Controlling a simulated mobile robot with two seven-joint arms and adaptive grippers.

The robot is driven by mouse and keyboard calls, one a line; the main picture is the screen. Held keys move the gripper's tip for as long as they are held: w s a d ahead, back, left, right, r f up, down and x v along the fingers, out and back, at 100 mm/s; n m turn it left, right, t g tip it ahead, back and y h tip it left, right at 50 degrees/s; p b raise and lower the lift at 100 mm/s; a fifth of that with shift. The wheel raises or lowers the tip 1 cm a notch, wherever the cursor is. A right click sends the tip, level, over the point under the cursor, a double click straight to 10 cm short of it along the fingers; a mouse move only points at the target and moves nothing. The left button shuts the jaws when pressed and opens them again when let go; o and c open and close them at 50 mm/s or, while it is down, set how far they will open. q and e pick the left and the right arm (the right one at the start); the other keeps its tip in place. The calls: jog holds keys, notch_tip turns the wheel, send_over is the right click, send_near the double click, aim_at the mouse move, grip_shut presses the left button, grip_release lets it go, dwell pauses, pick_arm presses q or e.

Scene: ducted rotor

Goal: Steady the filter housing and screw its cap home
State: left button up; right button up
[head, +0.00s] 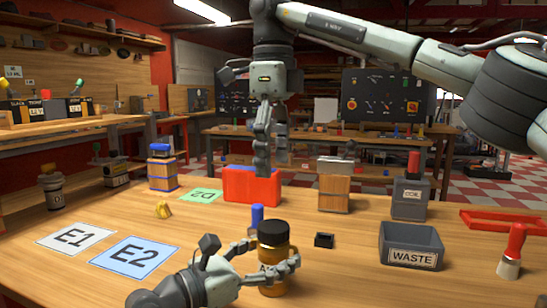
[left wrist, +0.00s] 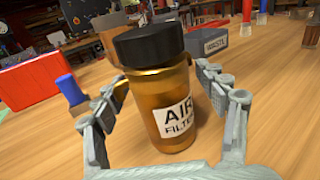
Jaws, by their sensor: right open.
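The filter housing (head: 273,272) is an amber jar with a white "AIR FILTER" label, upright on the table near the front. Its black cap (head: 273,230) sits on top; I cannot tell how far it is screwed down. In the left wrist view, the housing (left wrist: 162,105) stands between the fingers with the cap (left wrist: 148,44) above them. My right gripper (head: 272,168) is open and empty, pointing down, raised behind the housing and overlapping the red bin in view.
A blue-topped item (head: 257,216) stands close behind the housing. A small black block (head: 324,240) and the grey WASTE bin (head: 411,248) are to the right. The red bin (head: 250,190) is behind. Mats E1 (head: 75,237) and E2 (head: 133,253) lie flat to the left.

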pick_arm(q)
jog(key=v, duration=1.1)
jog(key=shift+s+a, duration=0.35)
jog(key=shift+a, duration=0.1)
